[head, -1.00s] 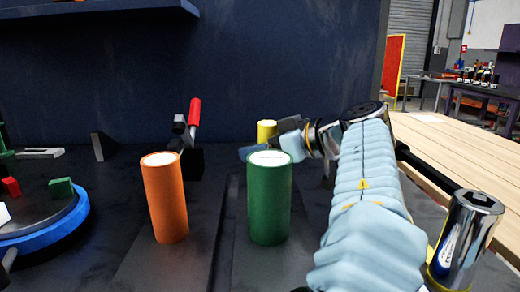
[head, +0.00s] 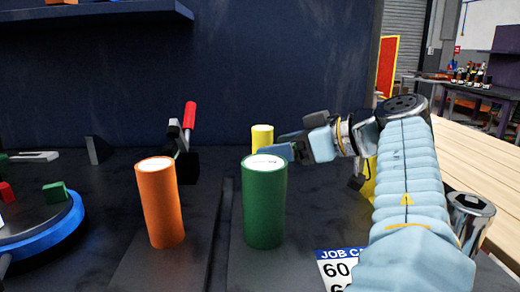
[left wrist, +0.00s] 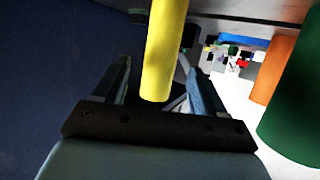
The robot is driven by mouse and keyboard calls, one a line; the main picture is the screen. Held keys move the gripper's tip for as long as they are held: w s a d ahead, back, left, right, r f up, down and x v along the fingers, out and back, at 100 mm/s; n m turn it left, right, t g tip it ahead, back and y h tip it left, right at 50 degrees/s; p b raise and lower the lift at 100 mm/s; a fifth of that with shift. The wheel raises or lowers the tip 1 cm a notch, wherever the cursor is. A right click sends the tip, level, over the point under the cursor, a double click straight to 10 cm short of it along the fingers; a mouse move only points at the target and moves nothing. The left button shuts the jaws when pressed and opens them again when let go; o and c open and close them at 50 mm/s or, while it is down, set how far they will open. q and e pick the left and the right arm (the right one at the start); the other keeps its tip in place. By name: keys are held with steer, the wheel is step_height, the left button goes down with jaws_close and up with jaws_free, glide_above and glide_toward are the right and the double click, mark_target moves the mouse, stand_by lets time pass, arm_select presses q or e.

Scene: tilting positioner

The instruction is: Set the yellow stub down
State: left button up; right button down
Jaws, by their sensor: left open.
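The yellow stub (head: 262,136) stands upright behind the green cylinder, which hides its lower part in the head view. My left gripper (head: 282,150) is open at its right side, with the fingers pointing left towards it. In the left wrist view the yellow stub (left wrist: 165,50) shows in line with the gap between the two open fingers (left wrist: 158,75). Clear space shows on both sides of it there. The stub's foot and what it rests on cannot be made out. My right gripper is not in view.
A green cylinder (head: 265,205) and an orange cylinder (head: 161,205) stand upright in front. A red-handled clamp (head: 188,135) is behind the orange one. A blue-rimmed turntable (head: 55,230) is at the left.

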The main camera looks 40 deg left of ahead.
arm_select(q)
steer(key=v, duration=0.5)
steer(key=shift+d+r+p, duration=0.1)
steer(key=shift+d+p, duration=0.25)
